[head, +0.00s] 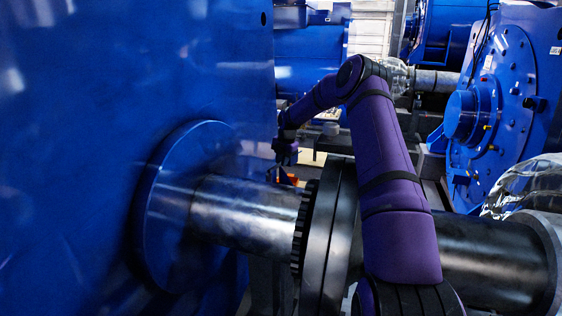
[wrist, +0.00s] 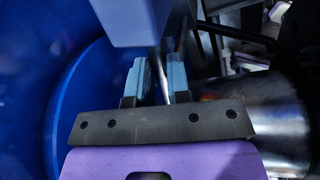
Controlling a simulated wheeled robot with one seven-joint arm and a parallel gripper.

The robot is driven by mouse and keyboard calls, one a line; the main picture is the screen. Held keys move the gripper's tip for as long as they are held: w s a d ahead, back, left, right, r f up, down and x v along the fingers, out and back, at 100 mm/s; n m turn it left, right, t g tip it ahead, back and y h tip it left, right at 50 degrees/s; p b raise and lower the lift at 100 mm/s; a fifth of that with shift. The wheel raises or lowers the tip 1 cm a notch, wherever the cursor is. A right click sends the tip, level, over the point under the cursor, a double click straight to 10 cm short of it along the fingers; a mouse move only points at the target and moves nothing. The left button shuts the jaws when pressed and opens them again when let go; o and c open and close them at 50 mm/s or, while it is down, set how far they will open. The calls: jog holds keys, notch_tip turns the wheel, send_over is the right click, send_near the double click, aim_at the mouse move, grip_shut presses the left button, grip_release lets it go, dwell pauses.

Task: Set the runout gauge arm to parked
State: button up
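My gripper (wrist: 156,80) shows in the wrist view with two pale blue finger pads set apart. A thin shiny rod (wrist: 167,82) shows between the pads, nearer the right one, with a gap on its left. It may be part of the runout gauge arm, but I cannot tell. A grey-blue block (wrist: 130,18) sits just beyond the fingertips and hides what lies behind it. In the head view my gripper (head: 287,152) is small and dark, behind the shaft. A small orange part (head: 287,177) is just below it. The gauge arm's position cannot be made out.
A large blue motor housing (head: 120,70) fills the left. A thick steel shaft (head: 245,215) with a dark coupling flange (head: 330,240) runs across the front, below my arm. Another blue machine (head: 515,85) stands at the right. Foil-like wrapping (head: 530,180) lies near the right edge.

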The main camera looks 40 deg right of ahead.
jog(key=o, duration=0.4)
jog(key=shift+r, duration=0.1)
jog(key=r, duration=0.3)
jog(key=s+r, duration=0.1)
jog(key=r, duration=0.3)
jog(key=s+r, duration=0.1)
jog(key=r, duration=0.2)
jog(key=shift+d+r, duration=0.2)
jog(key=shift+d, duration=0.1)
jog(key=shift+c, duration=0.4)
